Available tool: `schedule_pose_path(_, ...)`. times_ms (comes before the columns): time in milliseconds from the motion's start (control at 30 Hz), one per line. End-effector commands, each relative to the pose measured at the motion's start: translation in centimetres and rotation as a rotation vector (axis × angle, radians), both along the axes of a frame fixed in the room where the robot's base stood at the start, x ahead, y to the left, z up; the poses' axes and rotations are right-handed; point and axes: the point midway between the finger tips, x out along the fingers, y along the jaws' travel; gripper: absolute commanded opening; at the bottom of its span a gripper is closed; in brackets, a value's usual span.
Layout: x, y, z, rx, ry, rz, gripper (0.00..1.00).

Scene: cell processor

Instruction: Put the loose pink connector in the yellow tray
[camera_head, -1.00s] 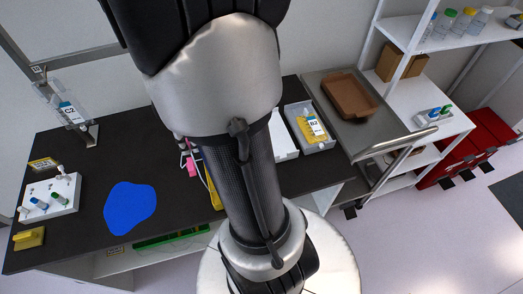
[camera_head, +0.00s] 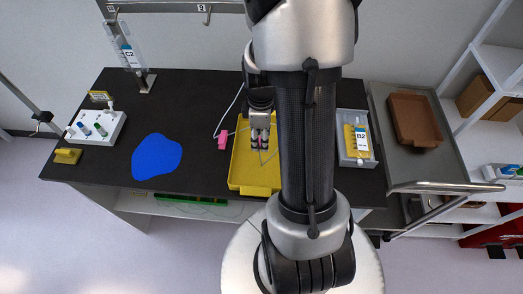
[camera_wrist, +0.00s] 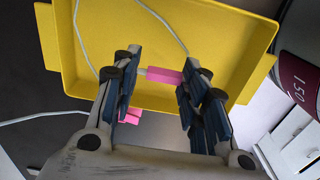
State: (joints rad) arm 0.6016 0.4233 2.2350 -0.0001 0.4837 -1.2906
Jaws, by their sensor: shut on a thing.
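The yellow tray (camera_head: 240,176) lies on the dark bench, partly hidden by my arm. My gripper (camera_head: 260,144) is over the tray, pointing down. In the wrist view, my gripper (camera_wrist: 150,76) is shut on a pink connector (camera_wrist: 165,76), held crosswise between the blue finger pads with the tray floor (camera_wrist: 225,40) behind it. A thin white cable shows over the tray. Another pink connector (camera_head: 223,142) lies on the bench just left of the tray; it also shows below the tray edge in the wrist view (camera_wrist: 129,116). Whether the held connector touches the tray cannot be told.
A blue patch (camera_head: 157,157) and a white rack with several tubes (camera_head: 97,128) are at the left. A grey bin marked B2 (camera_head: 347,151) stands right of my arm. A steel cart with a brown tray (camera_head: 414,119) is further right.

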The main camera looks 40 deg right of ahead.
Motion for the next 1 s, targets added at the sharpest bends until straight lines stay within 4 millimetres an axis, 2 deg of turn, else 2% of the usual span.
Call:
schedule_pose_path(33,-0.1,0.0,-1.1,0.002,0.003,0.000,0.00)
schedule_pose_path(267,0.0,0.0,-2.6,0.001,0.001,0.000,0.00)
schedule_pose_path(533,-0.1,0.0,-6.4,0.001,0.002,0.000,0.00)
schedule_pose_path(933,0.0,0.0,-6.8,0.000,0.000,0.000,0.00)
schedule_pose_path(967,0.0,0.0,-6.8,-0.001,-0.001,0.000,0.41)
schedule_pose_path(1000,0.0,0.0,-6.7,-0.001,-0.001,0.000,0.44)
